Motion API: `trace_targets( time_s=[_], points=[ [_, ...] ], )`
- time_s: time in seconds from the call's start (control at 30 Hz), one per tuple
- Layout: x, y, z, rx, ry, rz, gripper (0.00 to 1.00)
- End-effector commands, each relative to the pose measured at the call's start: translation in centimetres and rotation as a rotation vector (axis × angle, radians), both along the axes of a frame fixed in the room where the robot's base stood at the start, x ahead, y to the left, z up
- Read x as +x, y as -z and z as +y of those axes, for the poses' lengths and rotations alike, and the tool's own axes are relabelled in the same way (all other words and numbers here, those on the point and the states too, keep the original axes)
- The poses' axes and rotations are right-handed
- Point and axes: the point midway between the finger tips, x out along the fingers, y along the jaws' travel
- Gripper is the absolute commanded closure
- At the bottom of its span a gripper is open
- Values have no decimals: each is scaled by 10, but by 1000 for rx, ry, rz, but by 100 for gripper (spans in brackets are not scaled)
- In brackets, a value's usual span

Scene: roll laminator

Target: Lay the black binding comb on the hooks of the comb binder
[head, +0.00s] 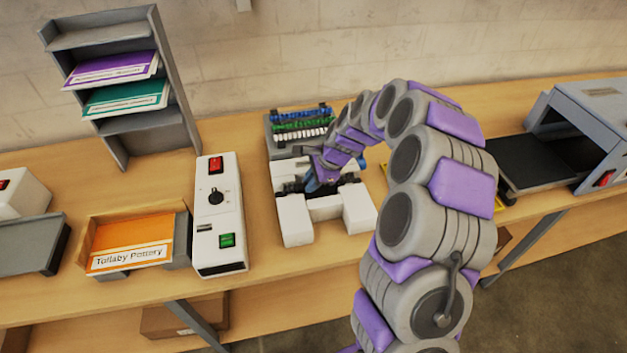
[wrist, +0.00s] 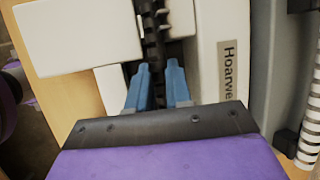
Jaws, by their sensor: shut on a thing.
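My gripper (wrist: 158,88) shows blue fingers in the wrist view, one on each side of a black toothed binding comb (wrist: 152,35). It is shut on the comb. The comb runs along a dark slot of the white comb binder (wrist: 90,30), which is labelled "Hoarwe…" in part. In the head view the binder (head: 297,222) stands mid-table, and my gripper (head: 312,183) is low over its middle. My arm and fingers hide most of the comb there. I cannot tell whether the comb touches the hooks.
A rack of blue, green and white combs (head: 300,125) stands behind the binder. A white control box (head: 219,215) and an orange-sheet tray (head: 182,252) are at left. A grey shelf (head: 150,135) stands behind them. A laminator (head: 590,130) is at right.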

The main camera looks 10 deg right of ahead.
Motion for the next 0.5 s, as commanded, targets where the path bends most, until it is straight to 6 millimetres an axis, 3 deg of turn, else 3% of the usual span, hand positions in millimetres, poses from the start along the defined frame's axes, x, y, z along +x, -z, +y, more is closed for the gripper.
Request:
trace_targets(
  time_s=[0.3, 0.33, 0.5],
  points=[
    [0, 3, -3, 4, 1, 1, 100],
    [0, 3, -4, 4, 1, 1, 79],
    [0, 3, -3, 3, 0, 0, 62]
  ],
)
